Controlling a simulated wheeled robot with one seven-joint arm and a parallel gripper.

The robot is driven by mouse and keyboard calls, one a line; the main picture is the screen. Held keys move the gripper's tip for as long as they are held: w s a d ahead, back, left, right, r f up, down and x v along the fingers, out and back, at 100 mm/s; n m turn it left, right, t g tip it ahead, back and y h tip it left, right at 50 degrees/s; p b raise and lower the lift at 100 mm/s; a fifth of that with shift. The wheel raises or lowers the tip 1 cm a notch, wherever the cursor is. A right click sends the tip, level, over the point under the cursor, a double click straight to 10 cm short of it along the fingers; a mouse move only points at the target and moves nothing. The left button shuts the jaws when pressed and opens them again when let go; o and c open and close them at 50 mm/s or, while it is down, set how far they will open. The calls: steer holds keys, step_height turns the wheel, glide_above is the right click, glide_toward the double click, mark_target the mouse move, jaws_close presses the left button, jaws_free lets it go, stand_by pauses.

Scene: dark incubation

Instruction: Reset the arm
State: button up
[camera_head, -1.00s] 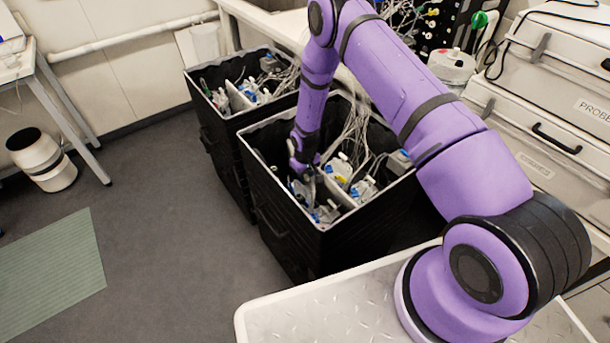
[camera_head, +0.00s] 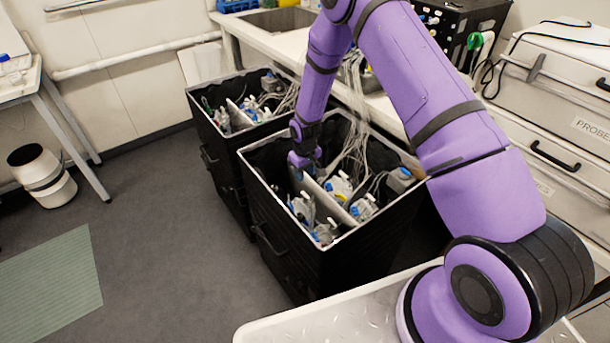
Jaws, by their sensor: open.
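My purple arm (camera_head: 425,85) reaches from the lower right up and over, then down to the nearer black crate (camera_head: 285,255). My gripper (camera_head: 304,190) points down at the crate's left part, at about rim height. Its jaws are open, though the fingers are small and dark here. Bottles with blue and yellow parts (camera_head: 338,188) stand in the crate close to the gripper. I see nothing held between the fingers. The fingertips are partly lost against the crate's contents.
A second black crate (camera_head: 215,150) with similar contents stands behind left. Loose pale tubes (camera_head: 358,115) hang into the nearer crate beside my forearm. A bench with a sink (camera_head: 282,20) is behind; white cases (camera_head: 560,130) stand right.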

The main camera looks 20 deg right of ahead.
stand_by(0.3)
steer(key=s+d+r+m+t, duration=0.1)
steer(key=s+d+r, duration=0.15)
steer(key=r, duration=0.95)
steer(key=s+d+r+t, duration=0.1)
steer(key=s+r, duration=0.2)
steer(key=r, duration=0.9)
steer(key=s+d+r+m+t, duration=0.1)
steer(key=s+r, duration=0.2)
steer(key=r, duration=1)
steer(key=s+d+r+m, duration=0.1)
steer(key=s+d+r, duration=0.1)
steer(key=s+r, duration=1)
steer(key=s+r+m+t, duration=0.1)
steer(key=s+r+t, duration=0.1)
steer(key=s, duration=1.5)
steer(key=shift+d+r, duration=0.15)
steer(key=shift+d, duration=0.25)
